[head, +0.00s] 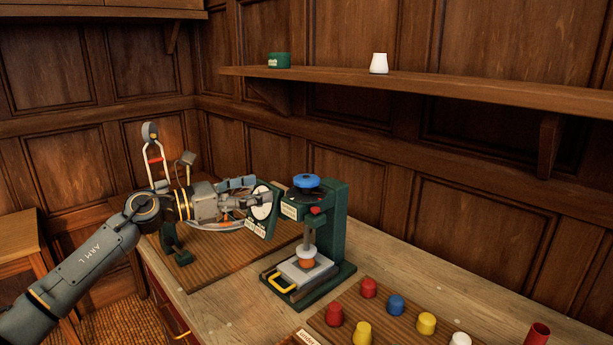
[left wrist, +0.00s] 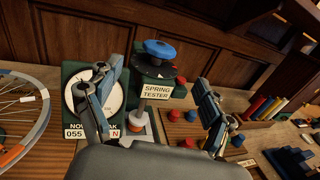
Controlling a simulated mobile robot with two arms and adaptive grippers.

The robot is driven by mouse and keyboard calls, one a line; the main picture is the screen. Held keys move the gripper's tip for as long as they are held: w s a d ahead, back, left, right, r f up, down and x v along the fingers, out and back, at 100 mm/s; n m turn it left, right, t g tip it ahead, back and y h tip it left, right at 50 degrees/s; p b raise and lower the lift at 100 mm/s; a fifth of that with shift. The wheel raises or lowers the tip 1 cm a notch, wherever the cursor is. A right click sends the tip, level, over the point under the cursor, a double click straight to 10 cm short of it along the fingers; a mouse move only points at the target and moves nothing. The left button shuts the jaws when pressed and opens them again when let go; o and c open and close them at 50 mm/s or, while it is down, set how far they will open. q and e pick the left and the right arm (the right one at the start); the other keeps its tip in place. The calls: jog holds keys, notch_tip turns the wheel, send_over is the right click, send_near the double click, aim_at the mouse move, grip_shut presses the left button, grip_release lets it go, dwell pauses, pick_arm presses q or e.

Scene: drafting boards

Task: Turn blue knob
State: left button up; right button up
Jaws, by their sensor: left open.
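The blue knob (head: 306,181) sits on top of the green spring tester (head: 333,215), above a dark disc. It also shows in the left wrist view (left wrist: 160,48), beyond and between my fingertips. My left gripper (head: 254,191) is open and empty, to the left of the knob and apart from it. In the head view it overlaps the white round dial (head: 263,206) beside the tester. In the left wrist view, its two fingers are spread wide, with the "SPRING TESTER" label (left wrist: 157,92) between them. My right gripper is in neither view.
An orange spring piece (head: 306,256) stands under the press rod, above a tray with a yellow handle (head: 281,283). Several coloured caps (head: 396,305) stand on a board at the front right. A wheel (left wrist: 22,115) lies left. A shelf (head: 420,84) runs above.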

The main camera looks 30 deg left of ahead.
aim_at(306, 177)
pick_arm(q)
jog(key=p+x, duration=0.2)
jog(key=x, duration=0.3)
jog(key=p+x, duration=0.3)
jog(key=x, duration=0.3)
jog(key=shift+w+d+r, duration=0.1)
jog(key=shift+r, duration=0.15)
jog(key=shift+w+d+f, duration=0.15)
jog(key=shift+w+d, duration=0.25)
jog(key=shift+w, duration=0.15)
jog(key=shift+c, duration=0.4)
jog(key=c, duration=1.1)
